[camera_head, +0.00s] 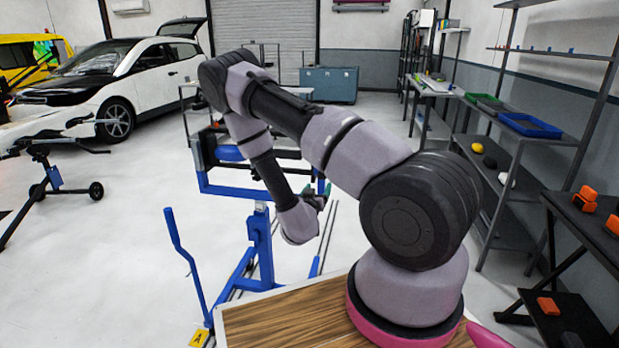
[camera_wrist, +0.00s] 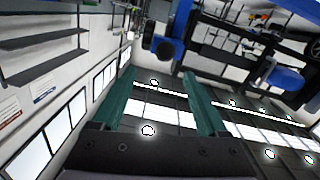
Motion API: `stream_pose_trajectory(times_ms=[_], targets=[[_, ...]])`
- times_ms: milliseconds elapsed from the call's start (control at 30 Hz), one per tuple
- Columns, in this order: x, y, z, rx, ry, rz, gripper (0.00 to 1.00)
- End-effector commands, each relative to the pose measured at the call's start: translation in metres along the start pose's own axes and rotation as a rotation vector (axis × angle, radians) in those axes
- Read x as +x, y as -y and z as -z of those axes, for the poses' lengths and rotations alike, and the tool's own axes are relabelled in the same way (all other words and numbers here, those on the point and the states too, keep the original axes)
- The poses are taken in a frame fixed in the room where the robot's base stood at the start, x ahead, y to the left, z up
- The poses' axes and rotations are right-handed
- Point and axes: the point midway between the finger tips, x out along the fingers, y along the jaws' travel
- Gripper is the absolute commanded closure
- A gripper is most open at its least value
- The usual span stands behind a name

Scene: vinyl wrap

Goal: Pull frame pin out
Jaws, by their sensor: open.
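A blue metal frame stand (camera_head: 262,245) stands on the floor in front of me, with an upright post and a crossbar. My gripper (camera_wrist: 159,75) has two green fingers, spread apart with nothing between them. In the head view, the gripper (camera_head: 316,196) is partly hidden behind my wrist, close to the right part of the frame. In the wrist view, blue and black parts of the frame (camera_wrist: 168,50) lie just beyond the fingertips, apart from them in the picture. I cannot make out the frame pin for certain.
Shelves with blue and green trays (camera_head: 528,125) stand at the right. A black table (camera_head: 585,225) holds orange blocks. A white car (camera_head: 120,80) is parked at the back left. A wheeled stand (camera_head: 50,180) is at the left. Floor between is clear.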

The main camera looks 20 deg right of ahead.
Motion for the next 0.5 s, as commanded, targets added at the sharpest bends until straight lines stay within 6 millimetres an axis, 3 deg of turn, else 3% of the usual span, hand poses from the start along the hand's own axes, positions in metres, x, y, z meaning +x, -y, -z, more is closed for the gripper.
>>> stream_pose_trajectory(times_ms=[233, 500], targets=[[0.006, 0.0, -0.006, -0.047, -0.035, 0.017, 0.24], [0.054, -0.001, -0.004, -0.043, -0.035, 0.013, 0.24]])
